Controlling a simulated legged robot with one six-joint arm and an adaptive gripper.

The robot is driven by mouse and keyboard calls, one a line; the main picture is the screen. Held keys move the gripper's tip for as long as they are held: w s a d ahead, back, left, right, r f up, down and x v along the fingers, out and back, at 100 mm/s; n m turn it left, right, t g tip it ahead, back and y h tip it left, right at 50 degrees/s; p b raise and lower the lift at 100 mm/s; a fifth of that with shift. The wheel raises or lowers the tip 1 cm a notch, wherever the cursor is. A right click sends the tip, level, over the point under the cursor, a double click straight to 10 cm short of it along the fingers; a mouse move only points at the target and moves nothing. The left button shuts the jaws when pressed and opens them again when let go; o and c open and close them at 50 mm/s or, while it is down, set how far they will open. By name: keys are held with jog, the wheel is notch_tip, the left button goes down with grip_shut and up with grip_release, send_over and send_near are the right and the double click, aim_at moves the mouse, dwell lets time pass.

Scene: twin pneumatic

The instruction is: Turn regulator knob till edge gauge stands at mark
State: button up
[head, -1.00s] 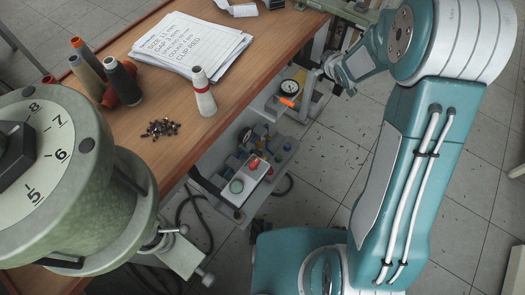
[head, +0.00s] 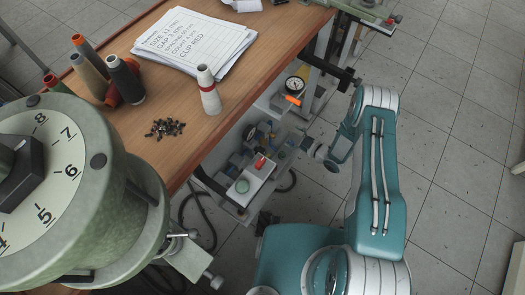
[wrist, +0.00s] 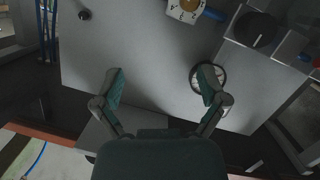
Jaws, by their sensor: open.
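A gauge (head: 295,84) with a white face and dark rim stands under the bench edge in the head view, above an orange piece (head: 292,100). Its needle and mark are too small to read. My gripper (head: 323,158) is below it in the picture, beside the low shelf, apart from the gauge. In the wrist view my gripper (wrist: 163,85) is open and empty, its fingers spread over a grey plate. A round dark-rimmed dial (wrist: 220,72) is partly hidden behind the right finger. A dark round part (wrist: 252,30) sits at upper right; I cannot tell if it is the regulator knob.
A box with red and green buttons (head: 250,184) and small fittings crowd the low shelf. A wooden bench (head: 228,85) carries papers, thread cones and small dark parts. A large numbered dial housing (head: 95,150) fills the left.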

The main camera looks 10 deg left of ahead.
aim_at(264, 154)
jog(key=s+a+f+y, duration=0.25)
jog(key=s+f, duration=0.35)
jog(key=s, duration=0.4)
jog(key=shift+g+y, duration=0.35)
jog(key=shift+g, duration=0.05)
jog(key=x, duration=0.9)
jog(key=shift+w+a+f, duration=0.1)
jog(key=shift+a+f, duration=0.05)
jog(key=shift+a, duration=0.15)
jog(key=c, duration=1.1)
